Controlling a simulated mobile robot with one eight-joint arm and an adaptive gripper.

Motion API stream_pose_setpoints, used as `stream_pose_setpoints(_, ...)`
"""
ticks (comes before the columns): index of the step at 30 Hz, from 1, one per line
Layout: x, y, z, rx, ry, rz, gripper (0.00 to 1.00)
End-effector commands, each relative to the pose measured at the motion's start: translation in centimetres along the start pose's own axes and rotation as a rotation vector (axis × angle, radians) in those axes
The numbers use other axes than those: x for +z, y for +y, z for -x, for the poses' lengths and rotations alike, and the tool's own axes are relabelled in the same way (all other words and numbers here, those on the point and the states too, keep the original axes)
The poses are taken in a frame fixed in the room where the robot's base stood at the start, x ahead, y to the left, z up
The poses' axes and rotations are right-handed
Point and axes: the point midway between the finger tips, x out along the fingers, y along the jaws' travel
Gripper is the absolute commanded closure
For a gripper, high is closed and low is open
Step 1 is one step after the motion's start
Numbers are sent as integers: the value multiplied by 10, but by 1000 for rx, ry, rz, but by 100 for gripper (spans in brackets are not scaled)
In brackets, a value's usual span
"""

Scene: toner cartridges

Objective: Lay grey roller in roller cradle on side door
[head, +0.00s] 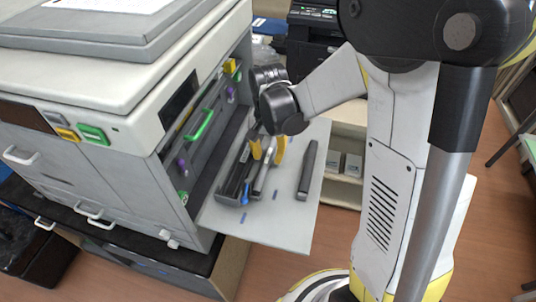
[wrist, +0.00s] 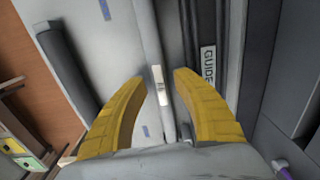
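The side door (head: 283,226) of the copier is folded down like a shelf. A light grey roller (wrist: 159,86) with a white label lies lengthwise on it, alongside a dark trough (wrist: 206,112) that looks like the roller cradle. The trough (head: 233,185) also shows in the head view, left of the roller (head: 262,180). I cannot tell whether the roller rests in the trough or just beside it. My gripper (wrist: 160,82) is open, its yellow fingers apart on either side of the roller. In the head view my gripper (head: 267,150) is over the door, partly hiding the roller's far end.
A dark bar (head: 307,170) lies on the door's outer side; the wrist view shows this bar (wrist: 66,72) at left. The copier's open side (head: 211,140) has green, purple and yellow parts. A shelf (head: 347,140) with boxes stands behind. The door's near end is mostly bare.

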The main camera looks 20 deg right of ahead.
Motion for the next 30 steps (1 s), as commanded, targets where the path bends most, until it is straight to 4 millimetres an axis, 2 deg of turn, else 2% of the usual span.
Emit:
stream_pose_setpoints(8, 0, 0, 1, 0, 0, 0, 65)
stream_pose_setpoints(11, 0, 0, 7, 0, 0, 0, 65)
stream_pose_setpoints(14, 0, 0, 21, 0, 0, 0, 65)
stream_pose_setpoints(24, 0, 0, 100, 0, 0, 0, 65)
stream_pose_setpoints(30, 0, 0, 127, 0, 0, 0, 65)
